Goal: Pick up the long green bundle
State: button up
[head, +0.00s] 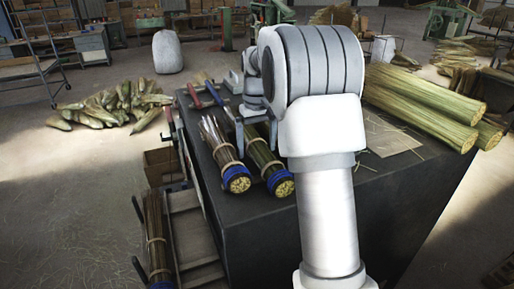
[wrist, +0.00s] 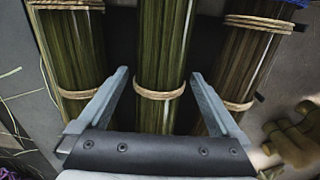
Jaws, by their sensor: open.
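The long green bundle (wrist: 161,50) runs up the middle of the wrist view, with one rope tie around it. In the head view it (head: 262,158) lies on the dark bench, its blue-banded cut end facing me. My gripper (wrist: 160,75) is open, with one finger on each side of this bundle. I cannot tell whether the fingers touch it. In the head view my gripper (head: 256,128) is over the bundle's far part, and my arm hides some of the bench. Another green bundle (wrist: 76,55) lies left of it in the wrist view, and a brown one (wrist: 241,62) lies right.
The brown bundle (head: 217,147) lies close beside the green one. Large straw sheaves (head: 425,97) lie on the bench's right side. Tools with red handles (head: 195,95) lie at the back left. A side rack (head: 155,235) holds another bundle. Husks (head: 110,105) lie on the floor.

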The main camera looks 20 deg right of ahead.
jog(key=shift+f, duration=0.3)
jog(key=c, duration=1.5)
jog(key=shift+r, duration=0.15)
notch_tip(320, 180, up, 4)
jog(key=shift+r+b, duration=0.1)
jog(key=shift+b, duration=0.2)
jog(key=s+a+r, duration=0.1)
jog(key=a+r, duration=0.1)
jog(key=a, duration=0.1)
jog(key=s+a+r+b, duration=0.1)
jog(key=s+a+r, duration=0.1)
jog(key=a, duration=0.2)
jog(key=s+a+r, duration=0.1)
jog(key=a+r, duration=0.1)
jog(key=a, duration=0.1)
jog(key=shift+s+a+r+b, duration=0.3)
jog(key=shift+s+a, duration=0.05)
